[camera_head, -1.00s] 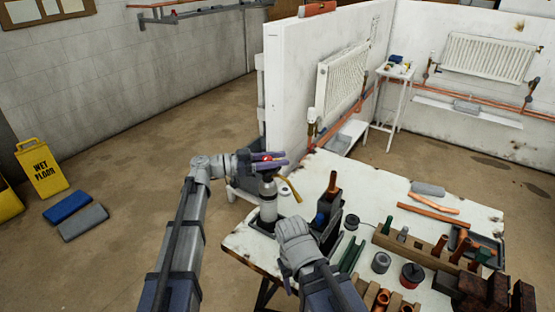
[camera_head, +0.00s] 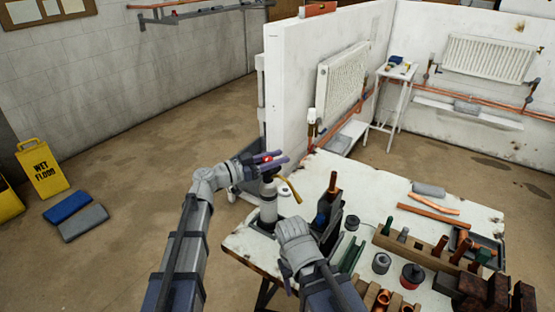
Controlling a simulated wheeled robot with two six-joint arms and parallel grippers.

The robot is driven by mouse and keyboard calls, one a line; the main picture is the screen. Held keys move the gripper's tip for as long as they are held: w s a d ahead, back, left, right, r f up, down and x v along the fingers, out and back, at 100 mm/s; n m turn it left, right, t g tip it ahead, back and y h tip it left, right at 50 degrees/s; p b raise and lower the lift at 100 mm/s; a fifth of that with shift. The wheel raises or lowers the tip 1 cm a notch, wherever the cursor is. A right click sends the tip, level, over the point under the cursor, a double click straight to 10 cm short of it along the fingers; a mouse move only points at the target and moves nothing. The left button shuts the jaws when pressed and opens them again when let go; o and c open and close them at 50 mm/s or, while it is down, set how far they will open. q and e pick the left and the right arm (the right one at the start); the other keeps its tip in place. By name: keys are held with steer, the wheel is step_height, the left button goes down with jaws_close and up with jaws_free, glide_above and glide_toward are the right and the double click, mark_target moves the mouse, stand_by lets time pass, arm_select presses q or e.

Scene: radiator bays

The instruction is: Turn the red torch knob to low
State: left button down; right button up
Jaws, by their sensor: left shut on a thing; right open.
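The torch (camera_head: 268,206) stands upright near the left edge of the white workbench, a grey canister with a dark top and a yellowish burner tube (camera_head: 293,188) pointing right. Its red knob (camera_head: 267,159) shows between the purple fingers of my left gripper (camera_head: 272,159), which is shut on it. The knob's setting is too small to read. My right gripper (camera_head: 294,235) is low over the bench in front of the torch. Its fingers are mostly hidden behind its wrist; it is open and I see nothing in it.
The workbench (camera_head: 385,205) holds a dark caddy (camera_head: 327,225) right of the torch, a wooden rack (camera_head: 425,256) with several tools, copper pipes (camera_head: 431,213) and small tins. A white partition (camera_head: 291,90) with a radiator (camera_head: 341,85) stands behind. Floor to the left is mostly free.

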arm_select(q)
steer(key=n+t+y, duration=0.1)
steer(key=t, duration=0.1)
steer(key=n+t+y, duration=0.4)
steer(key=shift+w+a, duration=0.35)
steer(key=shift+a, duration=0.05)
steer(key=shift+w+a+n+t+y, duration=0.2)
steer(key=shift+n+t+y, duration=0.3)
steer(key=shift+n+y, duration=0.45)
steer(key=shift+w+a+n+t+y, duration=0.15)
steer(key=shift+n+t+y, duration=0.4)
steer(key=shift+y, duration=0.7)
steer(key=shift+a+y, duration=0.1)
steer(key=shift+y, duration=0.2)
steer(key=shift+c, duration=2.4)
jaws_free()
steer(key=v, duration=0.7)
steer(key=shift+s, duration=0.4)
arm_select(e)
steer(key=shift+s, duration=0.75)
